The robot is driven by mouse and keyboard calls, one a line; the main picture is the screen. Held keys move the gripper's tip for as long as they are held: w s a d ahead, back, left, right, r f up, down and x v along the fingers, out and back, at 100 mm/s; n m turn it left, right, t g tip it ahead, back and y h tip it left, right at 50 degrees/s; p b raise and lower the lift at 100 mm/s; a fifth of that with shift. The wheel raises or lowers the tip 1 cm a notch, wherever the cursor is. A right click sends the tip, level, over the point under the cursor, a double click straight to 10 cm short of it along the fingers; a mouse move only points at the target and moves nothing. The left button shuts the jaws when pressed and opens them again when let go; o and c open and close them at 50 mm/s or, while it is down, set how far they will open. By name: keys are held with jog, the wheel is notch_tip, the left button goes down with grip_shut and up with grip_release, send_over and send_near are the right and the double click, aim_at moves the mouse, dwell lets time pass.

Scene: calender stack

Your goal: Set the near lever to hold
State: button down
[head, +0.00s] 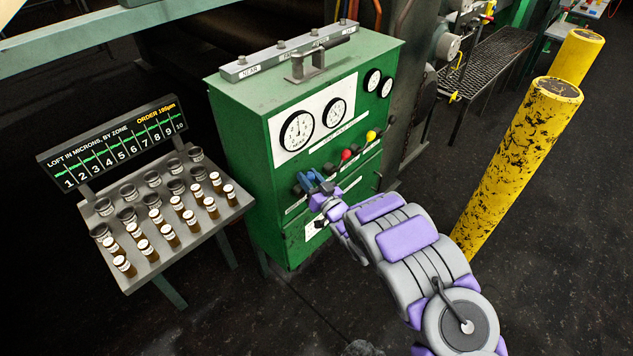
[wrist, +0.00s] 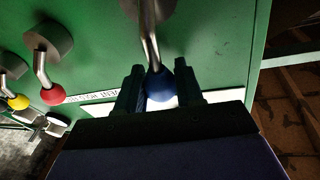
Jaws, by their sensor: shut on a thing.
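The green cabinet (head: 230,130) carries a row of levers with coloured ball knobs on its front. The nearest lever has a blue knob (wrist: 160,88) on a bent metal rod (wrist: 149,40), which hangs down from its hub in the wrist view. My gripper (head: 312,183) is at this lever; in the wrist view its two dark fingers (wrist: 160,78) stand on either side of the blue knob and are shut on it. In the head view my fingers largely cover the knob. A white label strip (wrist: 98,96) runs behind the knob, partly hidden and not readable.
A red-knobbed lever (head: 347,155) and a yellow-knobbed lever (head: 371,136) sit farther along the panel. Gauges (head: 297,131) are above. A rack of jars (head: 207,244) stands left. A yellow bollard (head: 515,165) stands right of my arm. A handled metal block (head: 306,66) rests on the cabinet.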

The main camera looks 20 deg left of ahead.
jog(key=shift+s+a+n, duration=0.25)
jog(key=shift+s+n, duration=0.15)
jog(key=shift+n, duration=0.3)
jog(key=shift+s+n+y+b, duration=0.2)
jog(key=shift+n+y+b, duration=0.1)
jog(key=shift+n+b, duration=0.2)
jog(key=shift+a+r, duration=0.1)
jog(key=shift+r, duration=0.05)
jog(key=c, duration=1.1)
grip_release()
jog(key=o, duration=0.3)
jog(key=shift+a, duration=0.35)
jog(key=shift+d, duration=0.3)
